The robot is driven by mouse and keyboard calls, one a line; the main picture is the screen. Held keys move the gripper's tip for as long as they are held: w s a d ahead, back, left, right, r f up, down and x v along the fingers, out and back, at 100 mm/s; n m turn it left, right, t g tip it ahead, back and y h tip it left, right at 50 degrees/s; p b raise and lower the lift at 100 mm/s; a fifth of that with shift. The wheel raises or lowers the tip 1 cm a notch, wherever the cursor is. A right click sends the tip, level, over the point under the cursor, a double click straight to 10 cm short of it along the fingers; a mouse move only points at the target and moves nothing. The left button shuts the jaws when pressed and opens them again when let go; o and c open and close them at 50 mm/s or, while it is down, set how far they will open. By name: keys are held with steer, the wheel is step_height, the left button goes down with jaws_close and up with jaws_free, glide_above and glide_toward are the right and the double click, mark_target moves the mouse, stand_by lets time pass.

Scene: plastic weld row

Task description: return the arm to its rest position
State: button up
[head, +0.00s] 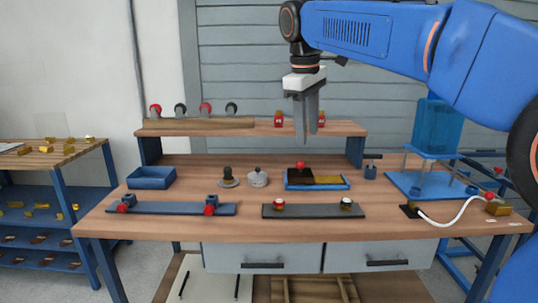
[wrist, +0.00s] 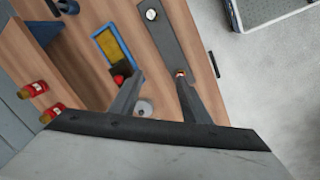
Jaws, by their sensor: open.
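My arm (head: 375,30) is blue and reaches in from the right in the head view, stretched out over the workbench. My gripper (head: 306,138) points down above the back part of the bench, in front of the upper shelf. Its two grey fingers are apart and nothing is between them. In the wrist view my gripper (wrist: 160,75) also shows open and empty, with the bench top beyond the fingertips.
Below my gripper is a blue tray (head: 317,187) with a dark block, a red knob and a yellow part. The shelf (head: 345,129) holds red bottles (head: 278,118). A blue stand (head: 419,185) with a tank (head: 437,125) is at right. Dark rails (head: 240,209) lie in front.

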steer(key=s+d+f+m+t, duration=0.1)
steer(key=s+d+f+m, duration=0.2)
steer(key=s+d+f, duration=0.3)
steer(key=s+d+f+m+t, duration=0.1)
steer(key=s+d+f+m, duration=0.3)
steer(key=s+f, duration=1)
steer(key=s+d+f+m+y, duration=0.1)
steer(key=s+d+f+m, duration=0.2)
steer(key=s+d+f, duration=0.6)
steer(key=shift+s+f+m+t, duration=0.4)
steer(key=shift+f, duration=0.2)
steer(key=shift+d, duration=0.1)
